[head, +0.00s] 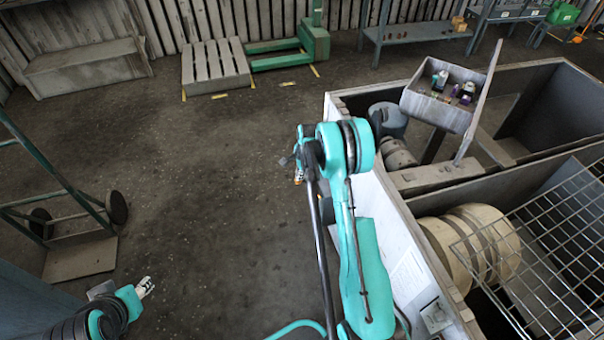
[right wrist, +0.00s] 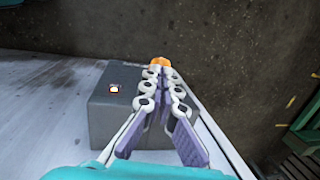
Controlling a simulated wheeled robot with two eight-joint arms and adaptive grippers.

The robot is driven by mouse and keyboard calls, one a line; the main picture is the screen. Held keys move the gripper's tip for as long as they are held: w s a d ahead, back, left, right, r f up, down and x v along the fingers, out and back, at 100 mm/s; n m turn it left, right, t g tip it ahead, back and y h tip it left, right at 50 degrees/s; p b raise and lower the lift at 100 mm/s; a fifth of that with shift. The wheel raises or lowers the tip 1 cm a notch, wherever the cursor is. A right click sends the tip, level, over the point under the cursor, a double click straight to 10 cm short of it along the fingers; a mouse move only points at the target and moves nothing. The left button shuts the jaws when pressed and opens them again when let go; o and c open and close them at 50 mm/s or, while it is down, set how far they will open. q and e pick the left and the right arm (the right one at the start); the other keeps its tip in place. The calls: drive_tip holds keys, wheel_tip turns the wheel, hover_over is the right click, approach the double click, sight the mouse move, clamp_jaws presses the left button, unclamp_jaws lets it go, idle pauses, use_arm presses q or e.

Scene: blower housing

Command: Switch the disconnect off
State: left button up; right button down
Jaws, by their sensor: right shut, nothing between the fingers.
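A grey box (right wrist: 100,112) with a small red-and-white mark (right wrist: 115,89) is on the pale housing wall in the right wrist view. It looks like the disconnect; its handle cannot be made out. My right gripper (right wrist: 160,63) is shut and empty, its orange fingertips at the box's far right corner. I cannot tell whether they touch it. My left gripper (head: 146,287) is at the lower left, far from the housing.
The open-topped blower housing (head: 377,215) fills the right side, with cream rollers (head: 485,240), a wire mesh guard (head: 560,235) and a tilted tray of small items (head: 440,108). A hand truck (head: 80,255) stands left. The floor between is clear.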

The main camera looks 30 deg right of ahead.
use_arm(q)
drive_tip(key=shift+f+b, duration=0.3)
drive_tip(key=shift+f, duration=0.1)
use_arm(e)
wheel_tip(320, 180, down, 16)
drive_tip(key=a+g+h, duration=0.1)
drive_tip(key=a+h, duration=0.2)
drive_tip(key=h, duration=0.2)
drive_tip(key=shift+w+f, duration=0.2)
drive_tip(key=shift+w, duration=0.2)
drive_tip(key=shift+d, duration=0.1)
